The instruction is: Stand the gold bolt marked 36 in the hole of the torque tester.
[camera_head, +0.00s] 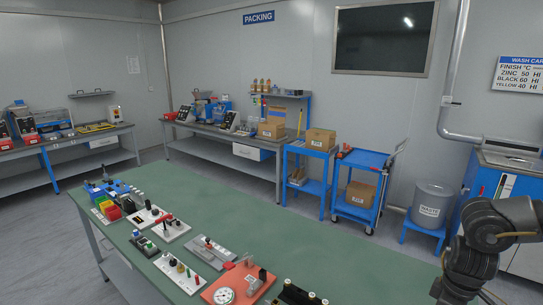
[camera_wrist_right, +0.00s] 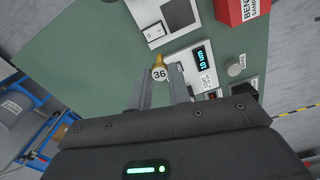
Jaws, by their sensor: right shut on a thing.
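The gold bolt (camera_wrist_right: 158,62) shows in the right wrist view, with a round white tag reading 36 at its near end. My right gripper (camera_wrist_right: 161,78) is shut on it, with the bolt between its fingertips, above the green bench. The bolt's far end lies close to the edge of a white instrument in the picture; I cannot tell if they touch. In the head view, an orange-red plate with a round white dial (camera_head: 224,295) sits at the bench's near edge. It may be the torque tester; its hole cannot be made out. My left gripper is out of view.
The white instrument with a lit display (camera_wrist_right: 203,55) and a red box (camera_wrist_right: 240,10) are near the right gripper. The green bench (camera_head: 310,235) carries several devices and coloured bins (camera_head: 112,212) along its left side. Its middle and far right are clear.

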